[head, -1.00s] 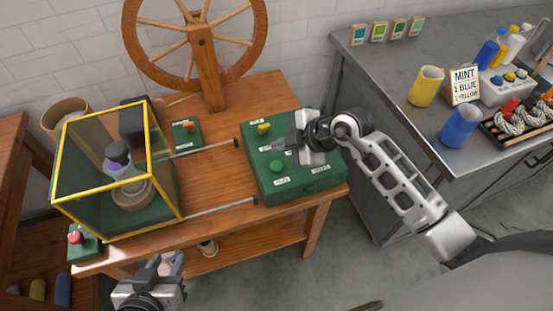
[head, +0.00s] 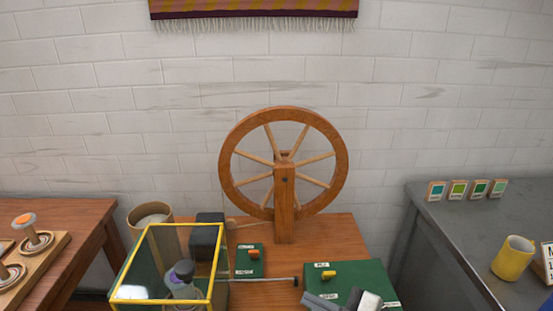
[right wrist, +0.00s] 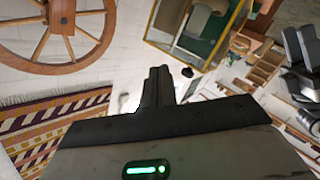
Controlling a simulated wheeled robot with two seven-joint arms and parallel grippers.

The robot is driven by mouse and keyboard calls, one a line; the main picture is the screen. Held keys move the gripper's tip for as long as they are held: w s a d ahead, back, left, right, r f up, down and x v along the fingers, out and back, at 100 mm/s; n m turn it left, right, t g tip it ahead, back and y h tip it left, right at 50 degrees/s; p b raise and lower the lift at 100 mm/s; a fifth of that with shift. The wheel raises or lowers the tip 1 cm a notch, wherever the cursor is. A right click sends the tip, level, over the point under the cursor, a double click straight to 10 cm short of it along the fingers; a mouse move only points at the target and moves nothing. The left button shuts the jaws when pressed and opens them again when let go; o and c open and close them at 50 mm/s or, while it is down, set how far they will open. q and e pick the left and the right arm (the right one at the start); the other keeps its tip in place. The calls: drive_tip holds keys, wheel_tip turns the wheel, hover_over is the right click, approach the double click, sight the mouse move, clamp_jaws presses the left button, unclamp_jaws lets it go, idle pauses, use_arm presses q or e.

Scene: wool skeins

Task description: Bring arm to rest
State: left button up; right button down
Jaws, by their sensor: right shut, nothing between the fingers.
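My right gripper (head: 312,299) shows at the bottom edge of the head view, in front of the green control box (head: 368,275). Only its dark fingers and part of its pale body are in the picture. In the right wrist view its dark fingers (right wrist: 159,80) are together with nothing between them. The rest of my right arm is below the head view. My left gripper is not seen in the head view.
The yellow-framed glass case (head: 222,262) and the spinning wheel (head: 284,195) stand on the wooden table (head: 330,232). A grey counter (head: 440,250) with a yellow mug (head: 511,258) is at right. Another wooden table (head: 85,213) is at left.

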drive_tip(key=s+d+f+m+t+h, duration=0.3)
drive_tip(key=d+f+m+t+h, duration=0.2)
drive_tip(key=d+m+h, duration=0.45)
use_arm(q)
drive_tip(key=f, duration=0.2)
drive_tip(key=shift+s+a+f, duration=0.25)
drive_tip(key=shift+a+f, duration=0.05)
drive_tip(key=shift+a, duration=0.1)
use_arm(e)
drive_tip(key=s+a+f+m+g, duration=0.1)
drive_tip(key=s+f+m+g, duration=0.4)
drive_tip(key=s+f, duration=0.5)
drive_tip(key=shift+s+a+f+h, duration=0.15)
drive_tip(key=shift+a+f+h, duration=0.1)
drive_tip(key=shift+f+h, duration=0.1)
